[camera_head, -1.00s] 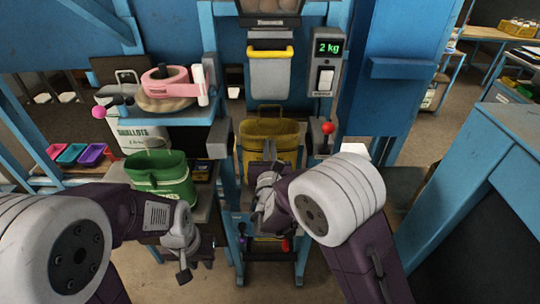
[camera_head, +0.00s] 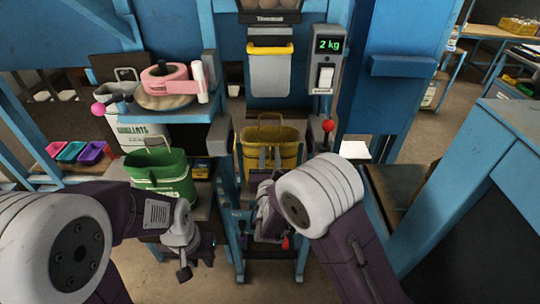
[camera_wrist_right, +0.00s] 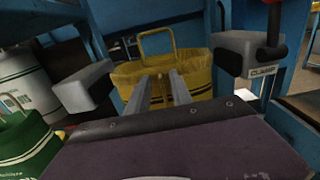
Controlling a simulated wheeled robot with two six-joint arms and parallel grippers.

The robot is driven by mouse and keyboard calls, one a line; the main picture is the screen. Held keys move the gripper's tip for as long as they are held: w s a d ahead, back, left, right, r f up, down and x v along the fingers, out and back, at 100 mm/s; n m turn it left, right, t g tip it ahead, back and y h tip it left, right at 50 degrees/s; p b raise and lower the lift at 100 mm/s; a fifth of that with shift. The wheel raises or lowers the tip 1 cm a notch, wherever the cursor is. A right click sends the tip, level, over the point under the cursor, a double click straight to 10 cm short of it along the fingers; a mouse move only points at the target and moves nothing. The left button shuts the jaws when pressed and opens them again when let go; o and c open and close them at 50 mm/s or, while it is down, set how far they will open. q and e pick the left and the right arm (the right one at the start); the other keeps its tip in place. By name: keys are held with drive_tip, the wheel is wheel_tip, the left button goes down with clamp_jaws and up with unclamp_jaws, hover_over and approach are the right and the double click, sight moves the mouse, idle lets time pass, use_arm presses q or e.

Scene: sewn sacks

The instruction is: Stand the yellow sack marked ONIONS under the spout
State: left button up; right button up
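The yellow sack (camera_head: 254,142) stands upright with its mouth open and handle up, below the grey spout (camera_head: 269,76) with its yellow rim. It also shows in the right wrist view (camera_wrist_right: 196,78); its marking is hidden. My right gripper (camera_head: 270,158) is in front of the sack. Its two fingers (camera_wrist_right: 160,92) are apart, with the sack's front beyond them; I cannot tell whether they touch it. My left gripper (camera_head: 187,270) hangs low at the left, away from the sack; its finger gap cannot be made out.
Grey clamp arms (camera_wrist_right: 84,90) flank the sack, the right one labelled CLAMP (camera_wrist_right: 250,54). A green sack (camera_head: 160,178) and a white SHALLOTS sack (camera_head: 135,133) stand at left. A red-knobbed lever (camera_head: 328,126) is at right, below a display (camera_head: 327,46) reading 2 kg.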

drive_tip(key=shift+r, duration=0.1)
drive_tip(key=shift+r+p, duration=0.25)
drive_tip(key=shift+p, duration=0.15)
drive_tip(key=s+b, duration=0.2)
drive_tip(key=s, duration=1)
drive_tip(key=shift+f, duration=0.15)
